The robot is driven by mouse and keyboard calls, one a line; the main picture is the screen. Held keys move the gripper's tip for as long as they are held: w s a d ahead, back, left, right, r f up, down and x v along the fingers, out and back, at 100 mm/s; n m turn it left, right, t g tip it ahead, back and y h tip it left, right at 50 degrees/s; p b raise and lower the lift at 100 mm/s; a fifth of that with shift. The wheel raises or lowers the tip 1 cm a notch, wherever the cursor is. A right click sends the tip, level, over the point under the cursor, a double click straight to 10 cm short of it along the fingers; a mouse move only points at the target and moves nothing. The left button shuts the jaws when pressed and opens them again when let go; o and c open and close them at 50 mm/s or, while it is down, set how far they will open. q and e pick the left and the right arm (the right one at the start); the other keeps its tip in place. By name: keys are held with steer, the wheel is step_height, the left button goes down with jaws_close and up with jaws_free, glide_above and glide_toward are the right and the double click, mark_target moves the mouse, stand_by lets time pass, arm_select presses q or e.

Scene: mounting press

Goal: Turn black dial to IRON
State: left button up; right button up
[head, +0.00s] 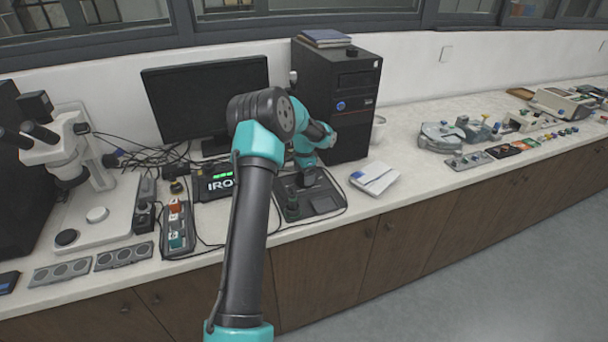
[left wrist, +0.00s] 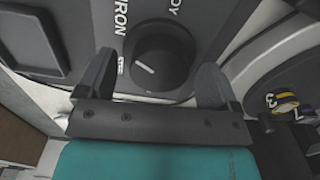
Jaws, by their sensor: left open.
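The black dial (left wrist: 165,62) sits on a dark panel in the left wrist view, with a short white mark on its face. The mark slants toward the left, on the side of the dial where the white word IRON (left wrist: 120,25) is printed. My left gripper (left wrist: 158,68) is open, one finger on each side of the dial, with no clear contact. In the head view my left gripper (head: 308,178) is at the dark panel (head: 323,203) and hides the dial. My right gripper is not seen.
A black display box (head: 213,184) showing green lights and IRO, partly covered by my arm, stands left of the panel. A monitor (head: 195,98) and computer tower (head: 340,90) stand behind.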

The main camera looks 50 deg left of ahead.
arm_select(q)
step_height(320, 180, up, 17)
stand_by(0.6)
stand_by(0.3)
